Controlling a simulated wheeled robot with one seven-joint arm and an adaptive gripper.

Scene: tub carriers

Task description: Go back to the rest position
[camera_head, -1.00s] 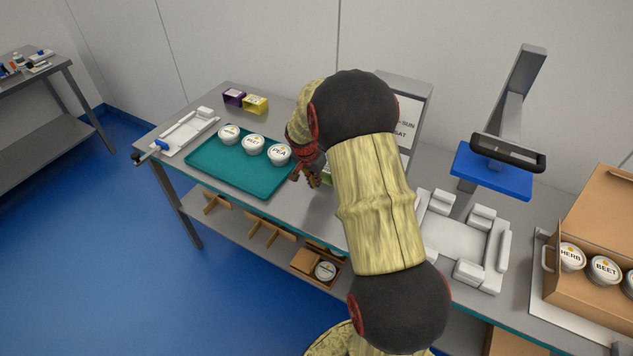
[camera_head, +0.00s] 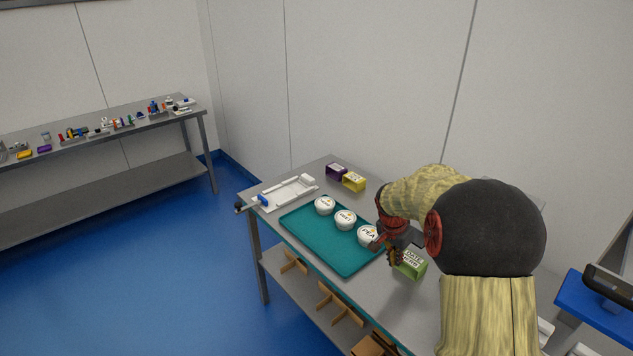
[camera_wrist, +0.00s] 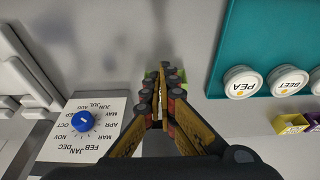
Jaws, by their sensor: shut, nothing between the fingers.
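My gripper (camera_head: 394,256) hangs over the metal table at the right edge of the teal tray, its fingers pointing down. In the wrist view my gripper (camera_wrist: 160,110) has its fingers together with nothing between them. A green block marked DATE (camera_head: 411,265) stands on the table just beside the fingertips in the head view. In the wrist view it is mostly hidden behind the fingers. My arm covers the right part of the table in the head view.
The teal tray (camera_head: 309,249) holds three white tubs, one marked PEA (camera_head: 368,236). Purple (camera_head: 336,171) and yellow (camera_head: 354,182) blocks stand behind it. A white fixture (camera_head: 288,193) lies left. A month dial (camera_wrist: 83,121) is nearby. A blue plate (camera_head: 600,300) rises at right.

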